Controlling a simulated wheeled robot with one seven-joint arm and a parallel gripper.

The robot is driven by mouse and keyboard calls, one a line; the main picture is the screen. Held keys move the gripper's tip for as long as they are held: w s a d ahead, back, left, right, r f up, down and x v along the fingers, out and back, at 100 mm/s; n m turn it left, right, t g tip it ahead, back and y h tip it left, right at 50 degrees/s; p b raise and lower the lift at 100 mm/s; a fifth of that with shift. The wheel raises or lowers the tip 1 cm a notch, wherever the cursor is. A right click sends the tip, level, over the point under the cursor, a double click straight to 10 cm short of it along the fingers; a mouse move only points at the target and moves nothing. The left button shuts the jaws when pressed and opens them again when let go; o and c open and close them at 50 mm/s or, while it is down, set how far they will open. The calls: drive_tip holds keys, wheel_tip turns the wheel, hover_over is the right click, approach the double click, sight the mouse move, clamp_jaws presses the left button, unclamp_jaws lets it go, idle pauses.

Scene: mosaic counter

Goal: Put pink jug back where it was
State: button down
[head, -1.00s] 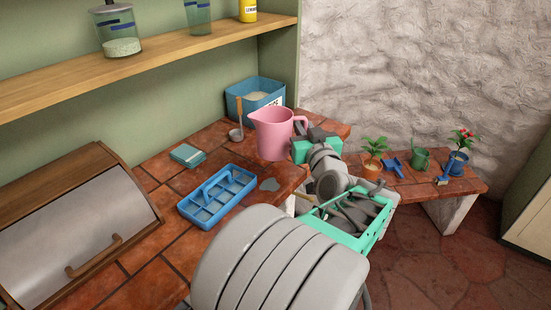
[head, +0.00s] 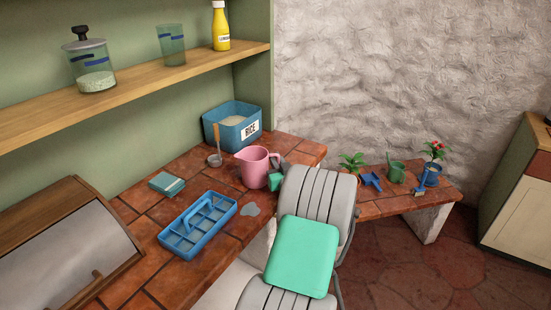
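The pink jug (head: 252,168) is upright at the back right of the tiled counter, in front of the blue rice box. Its base appears to be on the counter. Its handle is on the right side. My gripper (head: 277,174) is at the handle, and only small grey and green parts of it show. My own arm hides most of it, so I cannot tell whether its fingers are closed on the handle or apart. A grey wet-looking patch (head: 250,210) lies on the tiles just in front of the jug.
The blue rice box (head: 245,133) and a ladle (head: 215,145) stand behind the jug. A blue divided caddy (head: 190,240) and a small teal box (head: 167,183) lie to the left. A bread box (head: 60,260) fills the front left. A low bench (head: 440,190) holds plants.

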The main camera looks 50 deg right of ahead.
drive_tip(key=shift+b, duration=0.35)
drive_tip(key=c, duration=1.5)
unclamp_jaws()
drive_tip(key=shift+r+p, duration=0.15)
drive_tip(key=shift+p, duration=0.2)
drive_tip(key=b+v, duration=0.2)
drive_tip(key=v, duration=1)
drive_tip(key=shift+b, duration=0.4)
drive_tip(key=shift+a, duration=0.1)
